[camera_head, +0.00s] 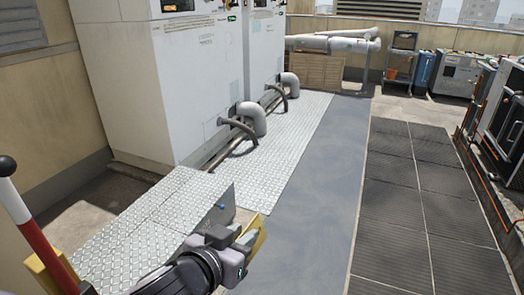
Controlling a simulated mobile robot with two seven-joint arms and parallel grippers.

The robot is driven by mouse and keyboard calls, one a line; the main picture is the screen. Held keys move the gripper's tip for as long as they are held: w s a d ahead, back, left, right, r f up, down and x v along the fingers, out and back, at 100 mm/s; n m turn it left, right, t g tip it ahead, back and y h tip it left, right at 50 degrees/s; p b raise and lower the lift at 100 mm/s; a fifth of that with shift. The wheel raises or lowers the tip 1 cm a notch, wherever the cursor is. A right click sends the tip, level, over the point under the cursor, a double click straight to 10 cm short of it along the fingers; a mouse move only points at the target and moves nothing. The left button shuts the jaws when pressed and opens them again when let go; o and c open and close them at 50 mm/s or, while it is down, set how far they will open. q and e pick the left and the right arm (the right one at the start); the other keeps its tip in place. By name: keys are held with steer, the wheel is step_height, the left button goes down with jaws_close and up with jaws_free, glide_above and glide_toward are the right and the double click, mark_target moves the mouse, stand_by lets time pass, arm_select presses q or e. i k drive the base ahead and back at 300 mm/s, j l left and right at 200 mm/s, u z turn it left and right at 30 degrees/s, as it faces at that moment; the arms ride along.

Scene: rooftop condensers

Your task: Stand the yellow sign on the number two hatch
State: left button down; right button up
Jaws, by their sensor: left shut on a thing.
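My left gripper (236,238) reaches in from the bottom edge, shut on the yellow sign (258,243). Only a narrow yellow strip of the sign shows at the gripper's right side; the rest is hidden by the gripper or turned away. A thin grey plate (217,207) stands up just beyond the gripper; I cannot tell whether it is part of the sign. Tread-plate covers (150,232) lie on the floor below and beyond the gripper. I can read no number on them, so I cannot tell which is hatch two. My right gripper is not in view.
White condenser cabinets (160,90) with grey pipes (252,118) stand along the left. A red-and-white post (40,240) stands at the lower left. A smooth grey walkway (315,200) and dark mats (430,200) are clear. Equipment (458,73) lines the right.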

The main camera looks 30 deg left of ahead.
mark_target(194, 198)
steer(key=i+l+u, duration=0.1)
steer(key=i+u, duration=0.2)
steer(key=i, duration=0.7)
steer(key=i+u, duration=0.3)
steer(key=i, duration=0.15)
steer(key=i+u, duration=0.3)
steer(key=i+j+u, duration=0.1)
steer(key=i+u, duration=0.2)
steer(key=i, duration=0.2)
steer(key=i+u, duration=0.3)
steer(key=i, duration=0.15)
steer(key=i+j, duration=0.1)
steer(key=i, duration=0.2)
steer(key=i+j, duration=0.1)
steer(key=i, duration=0.2)
